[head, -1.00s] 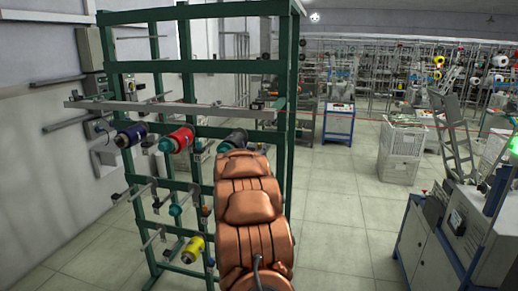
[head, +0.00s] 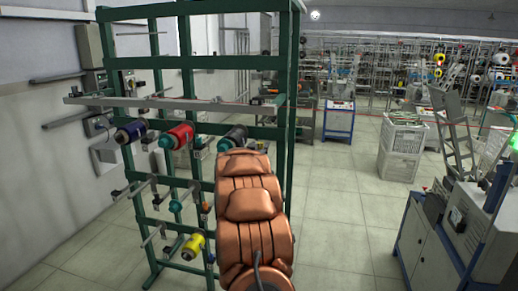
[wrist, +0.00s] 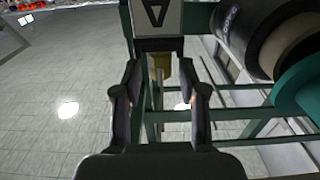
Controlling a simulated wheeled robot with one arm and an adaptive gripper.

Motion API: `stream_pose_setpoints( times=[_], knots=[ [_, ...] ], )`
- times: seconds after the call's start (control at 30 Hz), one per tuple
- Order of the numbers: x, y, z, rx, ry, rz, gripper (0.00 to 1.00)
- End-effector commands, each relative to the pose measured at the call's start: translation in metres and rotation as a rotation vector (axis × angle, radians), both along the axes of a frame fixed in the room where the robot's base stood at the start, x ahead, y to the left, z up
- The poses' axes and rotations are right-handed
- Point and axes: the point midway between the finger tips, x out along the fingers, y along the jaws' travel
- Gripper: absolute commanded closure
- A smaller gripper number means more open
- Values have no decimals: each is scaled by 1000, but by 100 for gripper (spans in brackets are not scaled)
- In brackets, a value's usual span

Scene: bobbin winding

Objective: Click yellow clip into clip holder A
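In the wrist view, a pale plate marked "A" (wrist: 157,15) sits at the top centre, on a dark block (wrist: 159,45) that looks like clip holder A. A dull yellow piece (wrist: 162,68), likely the yellow clip, shows just below the block. I cannot tell whether it is seated in the holder. My gripper (wrist: 160,78) is open, with one finger on each side of the yellow piece and visible gaps to it. In the head view my arm hides the gripper, the clip and the holder.
A dark spool (wrist: 245,30) and a teal spool end (wrist: 302,88) lie close right of my gripper. The green rack (head: 288,100) holds red (head: 180,134), blue (head: 130,132) and yellow (head: 193,246) spools. Open floor (head: 345,225) lies right of the rack, before a machine (head: 470,235).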

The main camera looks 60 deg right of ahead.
Motion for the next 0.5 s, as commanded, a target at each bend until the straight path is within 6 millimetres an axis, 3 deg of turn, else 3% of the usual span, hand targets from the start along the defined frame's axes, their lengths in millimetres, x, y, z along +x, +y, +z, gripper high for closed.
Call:
stream_pose_setpoints(
  times=[0.5],
  knots=[
    [-1, 5, -1, 2, 2, 1, 47]
  ],
)
